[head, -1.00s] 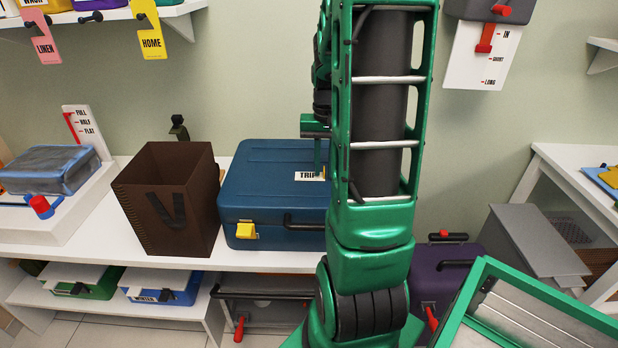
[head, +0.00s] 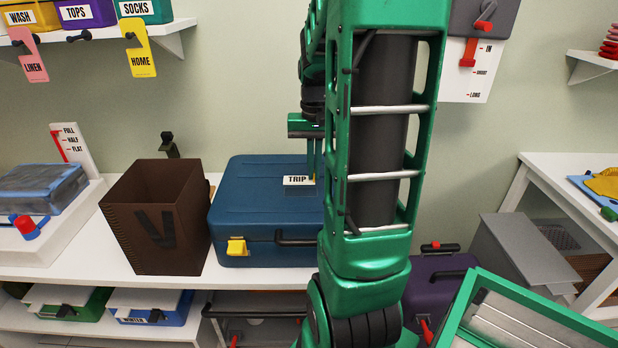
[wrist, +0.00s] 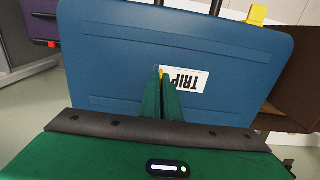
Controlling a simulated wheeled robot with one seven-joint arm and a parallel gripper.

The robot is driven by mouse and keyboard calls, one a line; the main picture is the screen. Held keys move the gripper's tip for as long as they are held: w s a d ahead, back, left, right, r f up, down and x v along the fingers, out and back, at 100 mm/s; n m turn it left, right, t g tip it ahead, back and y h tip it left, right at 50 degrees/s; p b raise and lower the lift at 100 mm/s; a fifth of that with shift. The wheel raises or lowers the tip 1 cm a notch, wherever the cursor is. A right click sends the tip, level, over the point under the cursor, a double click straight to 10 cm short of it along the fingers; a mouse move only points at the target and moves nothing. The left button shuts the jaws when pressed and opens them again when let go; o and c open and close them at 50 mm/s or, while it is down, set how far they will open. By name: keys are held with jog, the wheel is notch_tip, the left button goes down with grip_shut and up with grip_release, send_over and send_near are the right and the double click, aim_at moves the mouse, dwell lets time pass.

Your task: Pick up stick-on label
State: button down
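The stick-on label (head: 298,180) is a white strip reading TRIP with a yellow tab at one end. It is over the lid of the blue case (head: 250,200) and appears slightly raised from it. In the wrist view the label (wrist: 186,80) extends to the right of my fingertips, its lettering upside down. My gripper (wrist: 161,76) points down at the lid with its fingers close together on the yellow tab. In the head view my gripper (head: 314,178) is partly hidden by my arm.
A brown open box (head: 150,235) stands just left of the case on the white bench. A grey-blue bundle (head: 40,188) lies farther left. A purple case (head: 440,290) and a green-framed box (head: 530,315) are at lower right. A shelf with bins and hanging tags (head: 140,48) is above left.

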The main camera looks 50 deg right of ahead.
jog(key=s+a+r, duration=0.5)
jog(key=a+r, duration=0.1)
jog(key=a, duration=0.2)
jog(key=shift+a, duration=0.15)
jog(key=shift+r, duration=1.45)
dwell(1.0)
jog(key=shift+r, duration=2.5)
